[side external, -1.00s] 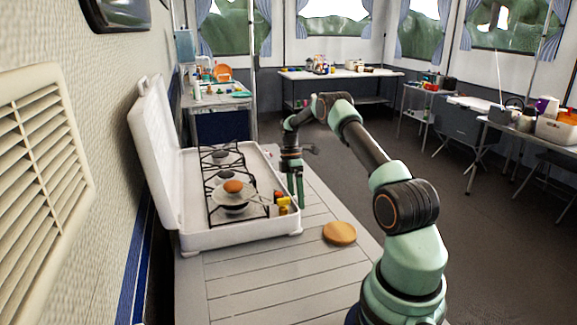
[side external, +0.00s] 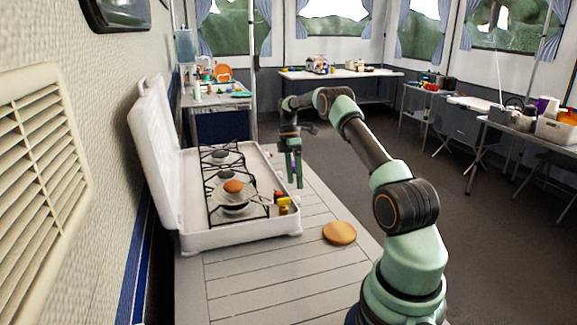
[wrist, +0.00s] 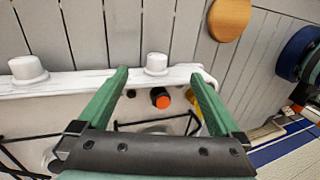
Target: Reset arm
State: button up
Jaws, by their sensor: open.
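My gripper (side external: 295,168) is open and empty, its green fingers pointing down above the right edge of the white camping stove (side external: 240,237) in the side view. In the wrist view my gripper (wrist: 162,85) shows its two fingers spread wide over the stove's rim (wrist: 95,80), with nothing between the tips but the view below. My arm is raised and bent over the slatted table (side external: 235,285).
The stove's lid (side external: 155,150) stands open at the left. Small yellow and orange items (side external: 283,204) are at the stove's right front. A round wooden board (side external: 339,233) lies on the clear table front; it also shows in the wrist view (wrist: 229,18).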

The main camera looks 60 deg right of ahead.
jog(key=shift+r, duration=0.3)
jog(key=w+a+r+m+t+h, duration=0.3)
jog(key=a+r+m, duration=0.1)
jog(key=a+r, duration=1.3)
jog(key=s+a+m+t, duration=0.2)
jog(key=s+a, duration=0.3)
jog(key=a, duration=0.4)
jog(key=s+a+f+m+t, duration=0.1)
jog(key=s+a+m+t, duration=0.2)
jog(key=s+a, duration=0.3)
jog(key=a, duration=0.3)
